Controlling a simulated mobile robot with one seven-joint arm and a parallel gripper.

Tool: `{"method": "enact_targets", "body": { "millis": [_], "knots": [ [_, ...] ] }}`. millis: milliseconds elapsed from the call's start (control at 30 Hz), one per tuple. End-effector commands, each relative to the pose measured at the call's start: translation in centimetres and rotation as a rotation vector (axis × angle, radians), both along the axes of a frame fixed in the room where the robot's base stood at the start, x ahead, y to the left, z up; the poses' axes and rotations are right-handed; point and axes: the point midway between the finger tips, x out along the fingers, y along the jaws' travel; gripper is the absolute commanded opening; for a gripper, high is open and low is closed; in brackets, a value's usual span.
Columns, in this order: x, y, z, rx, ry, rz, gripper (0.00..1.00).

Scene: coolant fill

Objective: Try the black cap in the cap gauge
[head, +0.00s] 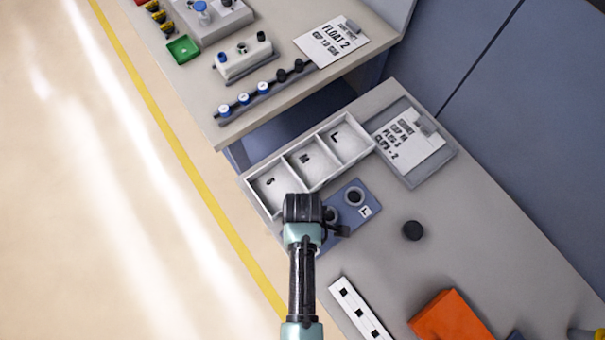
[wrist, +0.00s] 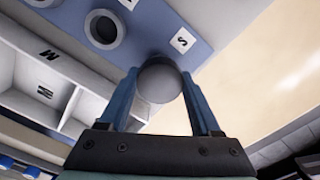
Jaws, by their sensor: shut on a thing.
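In the wrist view my gripper (wrist: 159,84) is shut on a round, dark grey cap (wrist: 160,82), held between its two blue fingers. Behind the cap is the blue cap gauge (wrist: 150,25), near its S label; I cannot tell whether the cap touches it. A dark ring of the gauge shows to the left, clear of the cap. In the head view the gauge (head: 345,190) lies on the near bench with an L label, partly under my arm, which hides the fingertips and the held cap. Another black cap (head: 413,230) lies on the bench to the right.
A white tray (head: 283,163) with S, M and L compartments sits just behind the gauge. A clipboard (head: 445,160) lies behind right. A white strip with black squares (head: 358,308) and an orange block (head: 447,316) lie in front. The far bench holds a row of caps (head: 262,87).

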Motion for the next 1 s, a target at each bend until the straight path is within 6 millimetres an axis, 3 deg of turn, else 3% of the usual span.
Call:
{"method": "enact_targets", "body": {
  "millis": [100,133,300,667,867,1000],
  "knots": [
    [0.0,0.0,-0.3,0.0,0.0,0.0,0.12],
    [0.0,0.0,-0.3,0.0,0.0,0.0,0.67],
    [0.0,0.0,-0.2,0.0,0.0,0.0,0.97],
    [0.0,0.0,0.2,0.0,0.0,0.0,1.0],
    [0.1,0.0,2.7,0.0,-0.004,0.0,1.0],
    [0.1,0.0,5.6,0.0,-0.006,0.001,1.0]
  ]
}}
